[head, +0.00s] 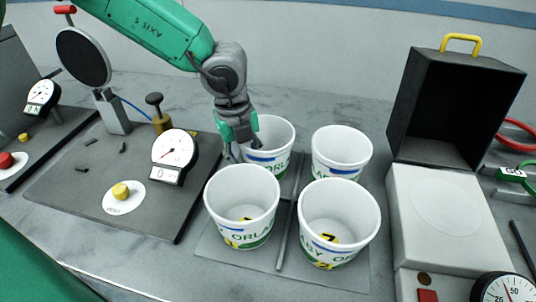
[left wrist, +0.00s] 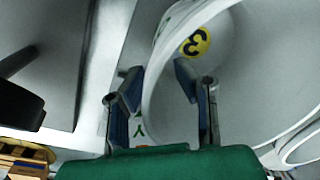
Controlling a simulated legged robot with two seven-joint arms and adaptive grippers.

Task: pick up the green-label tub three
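Several white tubs stand open on a grey mat. My left gripper (head: 240,148) is at the left rim of the back-left tub (head: 284,133). In the left wrist view my left gripper (left wrist: 158,82) is open. Its right finger is over the inside of a white tub (left wrist: 262,75) and its left finger is outside, with the rim between them. A yellow disc with a black 3 (left wrist: 195,43) lies inside that tub. A bit of green lettering (left wrist: 139,130) shows near the rim. My right gripper is not in view.
The front-left tub (head: 250,188), front-right tub (head: 340,205) and back-right tub (head: 342,148) stand close by. A dial gauge (head: 175,150) on a dark plate is to the left. A black open-fronted box (head: 455,105) and a white scale (head: 447,210) are to the right.

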